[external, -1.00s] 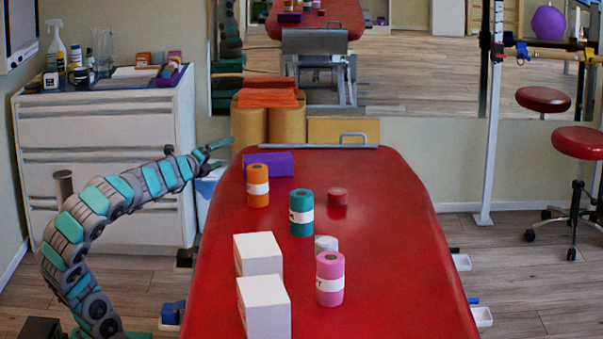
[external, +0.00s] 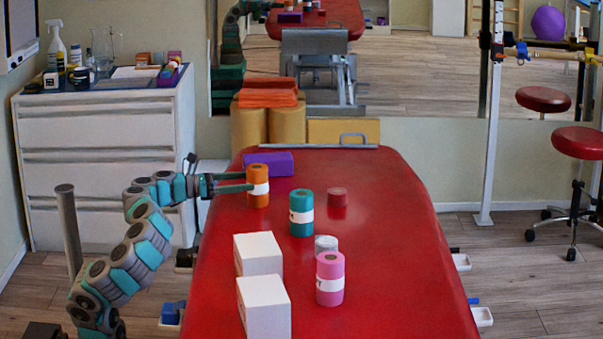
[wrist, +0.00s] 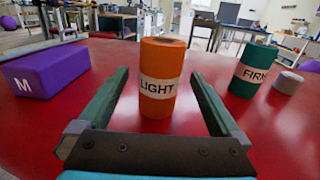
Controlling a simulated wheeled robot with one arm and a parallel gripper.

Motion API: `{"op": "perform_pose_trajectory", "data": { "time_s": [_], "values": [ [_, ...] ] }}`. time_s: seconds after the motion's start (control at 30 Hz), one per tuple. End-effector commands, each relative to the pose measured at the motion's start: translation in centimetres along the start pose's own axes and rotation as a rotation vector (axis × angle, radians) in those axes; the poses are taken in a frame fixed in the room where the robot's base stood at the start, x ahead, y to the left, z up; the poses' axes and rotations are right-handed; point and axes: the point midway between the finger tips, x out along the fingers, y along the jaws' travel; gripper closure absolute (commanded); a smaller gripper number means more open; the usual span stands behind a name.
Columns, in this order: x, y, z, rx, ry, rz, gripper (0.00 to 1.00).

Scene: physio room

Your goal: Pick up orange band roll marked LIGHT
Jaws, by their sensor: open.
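The orange band roll (external: 258,187) stands upright on the red treatment table (external: 390,250), near its far left edge. In the wrist view the orange roll (wrist: 158,90) shows a white label reading LIGHT. My gripper (external: 244,183) is level with the roll at its left side in the external view. In the wrist view my gripper (wrist: 158,85) is open, one finger on each side of the roll, with visible gaps. The roll's base is in view between the fingers and rests on the table.
A purple block (wrist: 48,72) marked M lies left of the roll. A teal roll (wrist: 252,70) marked FIRM and a small tape roll (wrist: 288,82) stand to the right. Two white boxes (external: 258,254) and a pink roll (external: 330,279) stand nearer on the table.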

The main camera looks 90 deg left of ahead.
Motion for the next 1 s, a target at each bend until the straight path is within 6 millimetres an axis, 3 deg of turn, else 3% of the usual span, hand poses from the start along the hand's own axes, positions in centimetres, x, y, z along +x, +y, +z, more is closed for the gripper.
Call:
{"op": "perform_pose_trajectory", "data": {
  "time_s": [0.23,0.57,0.87,1.0],
  "values": [
    [0.5,-0.2,-1.2,0.008,0.01,-0.025,0.0],
    [3.3,-0.2,-1.2,0.007,0.009,-0.022,0.0],
    [7.2,-0.2,-1.2,0.007,0.01,-0.025,0.0],
    [7.7,-0.1,-1.0,0.009,0.009,-0.019,0.0]
  ]
}}
